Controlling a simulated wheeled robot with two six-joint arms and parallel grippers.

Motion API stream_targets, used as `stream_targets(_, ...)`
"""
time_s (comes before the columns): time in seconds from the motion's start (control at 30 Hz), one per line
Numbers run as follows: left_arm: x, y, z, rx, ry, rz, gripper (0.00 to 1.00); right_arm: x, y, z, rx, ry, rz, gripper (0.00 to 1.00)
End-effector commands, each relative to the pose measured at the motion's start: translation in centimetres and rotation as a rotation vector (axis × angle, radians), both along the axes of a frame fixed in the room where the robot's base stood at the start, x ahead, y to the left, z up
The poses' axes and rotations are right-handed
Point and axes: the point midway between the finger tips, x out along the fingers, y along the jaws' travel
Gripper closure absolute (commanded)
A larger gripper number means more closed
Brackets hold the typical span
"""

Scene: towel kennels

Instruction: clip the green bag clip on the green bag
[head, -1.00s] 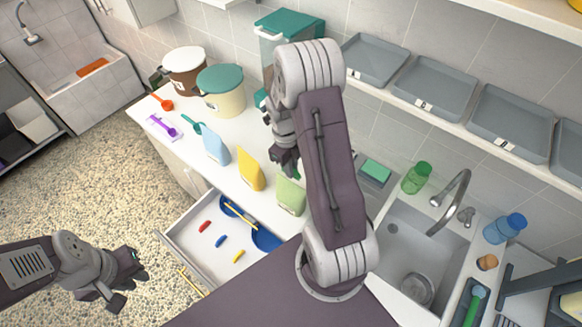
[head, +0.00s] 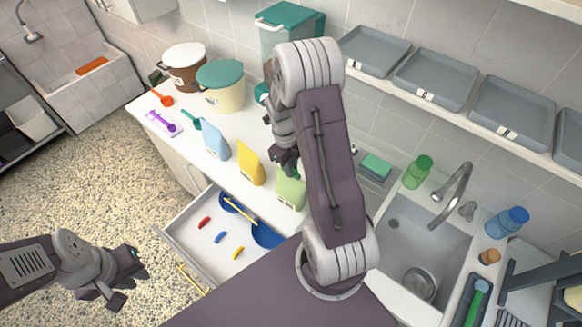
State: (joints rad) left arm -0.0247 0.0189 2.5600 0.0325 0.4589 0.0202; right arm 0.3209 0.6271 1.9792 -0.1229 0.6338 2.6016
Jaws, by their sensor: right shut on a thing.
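The green bag (head: 291,190) stands upright on the counter at the right end of a row of bags. My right gripper (head: 285,164) is at the top of the green bag, shut, with its arm reaching across the middle of the view. The green bag clip is hardly visible, hidden by the fingers; no green clip shows among the clips in the drawer. I cannot tell whether the clip is around the bag's top edge. My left gripper (head: 128,279) is open and empty over the floor at lower left.
The yellow bag (head: 250,165) and blue bag (head: 216,140) stand just left. Below, an open drawer (head: 187,247) holds a red clip (head: 204,222), blue clip (head: 220,237), yellow clip (head: 238,253) and blue bowls. The sink (head: 407,248) and green bottle (head: 417,172) are right.

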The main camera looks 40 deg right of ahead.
Motion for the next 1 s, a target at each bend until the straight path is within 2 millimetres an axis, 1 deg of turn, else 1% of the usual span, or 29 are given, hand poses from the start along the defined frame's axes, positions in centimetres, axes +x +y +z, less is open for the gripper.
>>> stream_targets(0.43,0.0,0.0,-0.02,0.0,0.0,0.0,0.8,-0.07,0.08,0.05,0.0,0.0,0.0,1.0)
stream_targets(0.8,0.0,0.0,-0.52,0.0,0.0,0.0,0.8,0.04,-0.06,-0.5,0.0,0.0,0.0,1.0)
stream_targets(1.0,0.0,0.0,-0.48,0.0,0.0,0.0,0.8,0.05,-0.07,-0.46,0.0,0.0,0.0,1.0)
